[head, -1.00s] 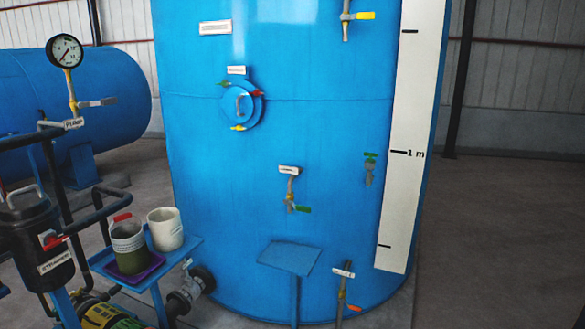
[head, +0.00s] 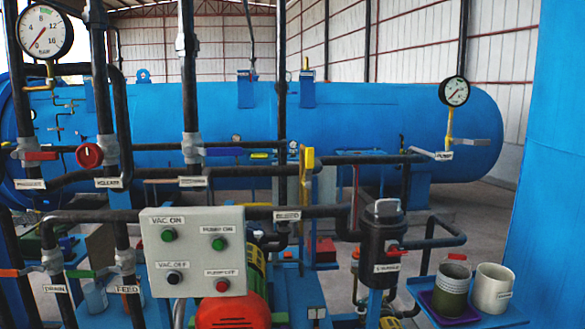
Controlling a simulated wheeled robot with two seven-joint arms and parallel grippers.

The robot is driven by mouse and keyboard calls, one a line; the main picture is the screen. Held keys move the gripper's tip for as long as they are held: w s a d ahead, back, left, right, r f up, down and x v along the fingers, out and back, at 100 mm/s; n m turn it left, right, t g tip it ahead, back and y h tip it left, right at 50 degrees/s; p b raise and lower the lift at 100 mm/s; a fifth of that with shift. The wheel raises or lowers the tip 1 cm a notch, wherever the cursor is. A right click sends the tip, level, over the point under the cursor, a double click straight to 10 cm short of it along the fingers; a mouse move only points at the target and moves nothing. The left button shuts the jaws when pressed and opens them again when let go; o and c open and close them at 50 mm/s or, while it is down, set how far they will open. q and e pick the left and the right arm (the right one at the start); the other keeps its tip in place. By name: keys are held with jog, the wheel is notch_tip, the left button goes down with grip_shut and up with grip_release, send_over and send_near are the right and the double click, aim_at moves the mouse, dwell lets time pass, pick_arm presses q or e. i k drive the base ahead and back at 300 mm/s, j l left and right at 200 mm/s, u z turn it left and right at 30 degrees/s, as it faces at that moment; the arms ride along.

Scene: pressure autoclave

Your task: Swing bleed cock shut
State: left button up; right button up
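A white label reading BLEED (head: 287,215) sits on the lower horizontal black pipe, near the middle of the head view. Just above it and slightly right, a yellow lever (head: 308,165) stands upright. The valve body under the lever is small and partly hidden, so I cannot tell for sure that this lever belongs to the BLEED label. A short pipe stub drops below the label behind the grey control box. Neither of my grippers is in view.
A grey control box (head: 196,252) stands in front at left of centre. A black strainer canister (head: 382,245) and a small shelf with two cups (head: 453,290) are at right. Vertical pipes with red and blue levers crowd the left. A large blue horizontal vessel (head: 400,110) lies behind.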

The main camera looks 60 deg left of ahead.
aim_at(310, 152)
jog(key=u, duration=1.7)
